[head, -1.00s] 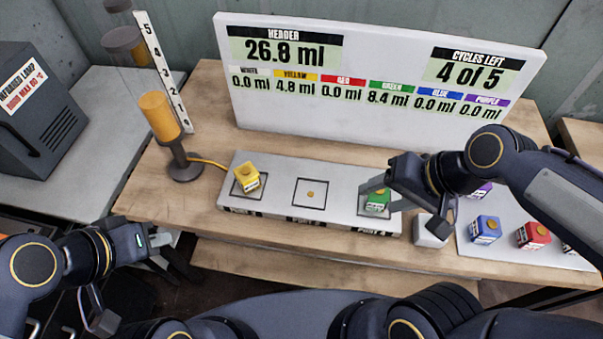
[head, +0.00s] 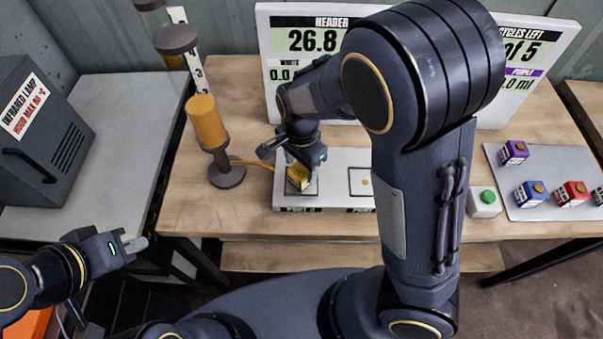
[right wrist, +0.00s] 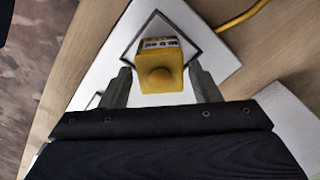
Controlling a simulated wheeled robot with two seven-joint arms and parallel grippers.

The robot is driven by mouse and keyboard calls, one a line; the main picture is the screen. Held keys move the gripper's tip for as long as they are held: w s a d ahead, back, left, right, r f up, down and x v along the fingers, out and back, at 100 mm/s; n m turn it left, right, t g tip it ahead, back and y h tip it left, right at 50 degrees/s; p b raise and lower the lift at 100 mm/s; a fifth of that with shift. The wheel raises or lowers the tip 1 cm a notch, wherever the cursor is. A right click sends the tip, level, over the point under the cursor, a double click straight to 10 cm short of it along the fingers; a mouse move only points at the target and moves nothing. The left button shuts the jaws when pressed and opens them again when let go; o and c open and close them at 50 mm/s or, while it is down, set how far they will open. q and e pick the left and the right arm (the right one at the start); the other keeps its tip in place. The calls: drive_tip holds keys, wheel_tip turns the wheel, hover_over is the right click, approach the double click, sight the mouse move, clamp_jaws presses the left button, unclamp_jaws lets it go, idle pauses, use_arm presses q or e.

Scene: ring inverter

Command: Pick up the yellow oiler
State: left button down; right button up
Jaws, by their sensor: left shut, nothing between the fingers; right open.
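The yellow oiler (head: 299,178), a small cube with a round knob on top, sits on the left port square of the white port plate (head: 330,194). My right gripper (head: 304,162) is over it from above, partly covering it in the head view. In the right wrist view the yellow oiler (right wrist: 162,68) stands between the two open fingers of my right gripper (right wrist: 163,92), with gaps on both sides. My left gripper (head: 140,244) is shut and empty at the lower left, off the table's front edge.
A yellow cylinder on a stand (head: 208,122) with a cable stands left of the plate. The display board (head: 290,75) is behind, partly hidden by my right arm. At right are a white block with a green knob (head: 485,203) and a tray (head: 497,165) with purple, blue and red cubes.

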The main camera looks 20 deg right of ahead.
sight(302, 168)
wheel_tip(302, 168, down, 4)
drive_tip(key=shift+d+f, duration=0.1)
drive_tip(key=shift+c, duration=0.5)
drive_tip(key=c, duration=0.7)
